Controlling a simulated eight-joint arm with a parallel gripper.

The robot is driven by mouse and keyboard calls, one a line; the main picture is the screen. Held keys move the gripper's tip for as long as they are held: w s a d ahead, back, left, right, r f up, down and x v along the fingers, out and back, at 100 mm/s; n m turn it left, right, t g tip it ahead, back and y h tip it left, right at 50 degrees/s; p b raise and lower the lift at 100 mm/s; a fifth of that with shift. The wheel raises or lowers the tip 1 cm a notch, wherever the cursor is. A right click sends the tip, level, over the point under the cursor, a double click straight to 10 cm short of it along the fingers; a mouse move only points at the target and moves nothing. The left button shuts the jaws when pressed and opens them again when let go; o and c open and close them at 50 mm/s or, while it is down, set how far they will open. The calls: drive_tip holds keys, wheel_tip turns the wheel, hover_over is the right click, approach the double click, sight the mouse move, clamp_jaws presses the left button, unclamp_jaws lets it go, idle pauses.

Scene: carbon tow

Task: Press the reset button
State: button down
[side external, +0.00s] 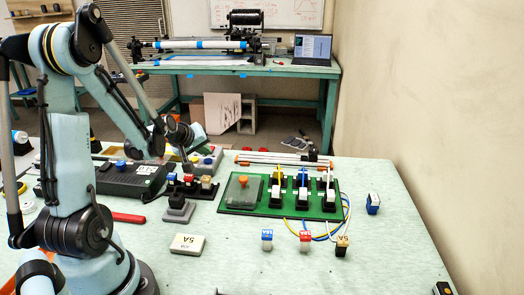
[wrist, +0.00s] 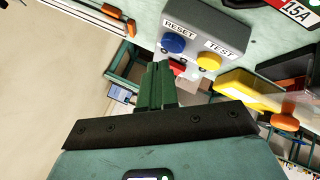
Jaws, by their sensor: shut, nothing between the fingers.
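The reset button is a round blue button (wrist: 173,44) beside the printed word RESET on a grey control box (wrist: 210,25) in the wrist view. A yellow button (wrist: 209,61) beside the word TEST and a small red part (wrist: 177,67) are on the same box. My gripper (wrist: 156,68) is shut and empty; its green fingers point toward the box, just below and left of the blue button in the picture. I cannot tell whether they touch it. In the side view the box (side external: 211,157) is partly hidden behind my gripper (side external: 188,167).
A green board (side external: 230,203) with switches and wires lies right of the box. A dark rack (side external: 190,190) with coloured blocks and a grey block (side external: 178,209) stand in front. A black case (side external: 130,178) lies left. Several small fuses sit at the front right.

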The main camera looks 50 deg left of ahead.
sight(206, 161)
drive_tip(key=shift+f, duration=0.2)
idle(0.5)
drive_tip(key=shift+f, duration=0.25)
drive_tip(key=shift+f, duration=0.4)
idle(0.6)
idle(0.4)
drive_tip(key=shift+r, duration=0.85)
drive_tip(key=shift+r, duration=2.5)
